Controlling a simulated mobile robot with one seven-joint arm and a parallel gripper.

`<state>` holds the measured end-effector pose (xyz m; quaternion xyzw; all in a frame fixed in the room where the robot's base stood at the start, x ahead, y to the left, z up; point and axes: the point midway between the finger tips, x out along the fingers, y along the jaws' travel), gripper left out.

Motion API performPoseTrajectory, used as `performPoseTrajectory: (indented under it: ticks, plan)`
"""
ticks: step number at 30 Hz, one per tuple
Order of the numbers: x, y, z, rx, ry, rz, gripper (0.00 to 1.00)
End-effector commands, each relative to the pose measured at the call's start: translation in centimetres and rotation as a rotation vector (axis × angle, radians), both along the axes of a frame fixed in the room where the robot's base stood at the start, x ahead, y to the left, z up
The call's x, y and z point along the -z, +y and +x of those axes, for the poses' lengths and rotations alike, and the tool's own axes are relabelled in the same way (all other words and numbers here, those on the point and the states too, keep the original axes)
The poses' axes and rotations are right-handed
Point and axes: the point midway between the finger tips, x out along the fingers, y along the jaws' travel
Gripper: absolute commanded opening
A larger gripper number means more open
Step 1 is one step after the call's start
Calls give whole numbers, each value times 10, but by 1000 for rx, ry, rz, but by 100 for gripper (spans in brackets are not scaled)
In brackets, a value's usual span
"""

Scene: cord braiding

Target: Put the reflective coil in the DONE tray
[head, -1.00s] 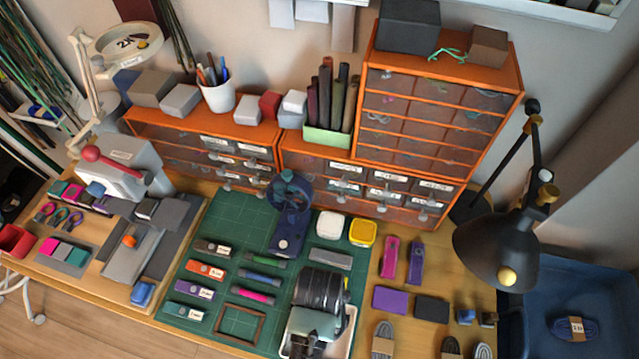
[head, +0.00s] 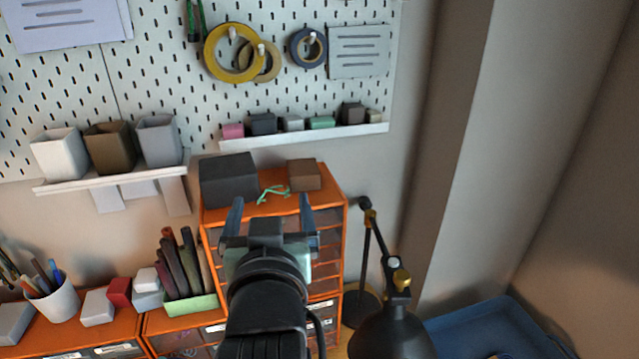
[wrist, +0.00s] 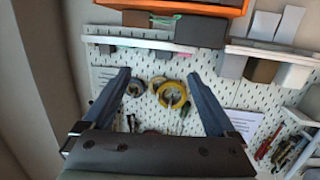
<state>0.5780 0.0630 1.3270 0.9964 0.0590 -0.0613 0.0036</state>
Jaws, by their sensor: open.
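A small loose coil of light green cord (head: 275,193) lies on top of the orange drawer cabinet (head: 329,215), between a dark box and a brown box. I cannot tell from its look whether it is reflective. It also shows near the top edge of the wrist view (wrist: 166,18). My gripper (head: 271,200) is open and empty, raised in front of the cabinet, its fingers on either side of the cord in the picture but apart from it. A blue tray (head: 468,322) is partly in view at the lower right; no DONE label is readable.
The dark box (head: 228,180) and brown box (head: 305,175) flank the cord closely. A black lamp (head: 392,335) stands right of the cabinet. A shelf (head: 300,136) with small blocks hangs above, under tape rolls (head: 232,52) on the pegboard. Dark rolls (head: 180,265) stand left.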

Motion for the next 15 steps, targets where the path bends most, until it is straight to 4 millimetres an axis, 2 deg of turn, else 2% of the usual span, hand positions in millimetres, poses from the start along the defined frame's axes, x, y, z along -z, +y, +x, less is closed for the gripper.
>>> performPoseTrajectory:
  ticks: [1,3,6,9,10,12,15]
  plan:
    - [-56,-12,-6,20,-150,15,92]
    - [-122,-25,-23,43,-341,31,92]
    - [-199,-42,-59,71,-579,44,92]
    - [-251,-54,-97,92,-763,50,92]
    - [-262,-56,-106,96,-805,51,92]
    - [-280,-60,-124,104,-879,52,92]
    - [-292,-63,-137,111,-931,52,92]
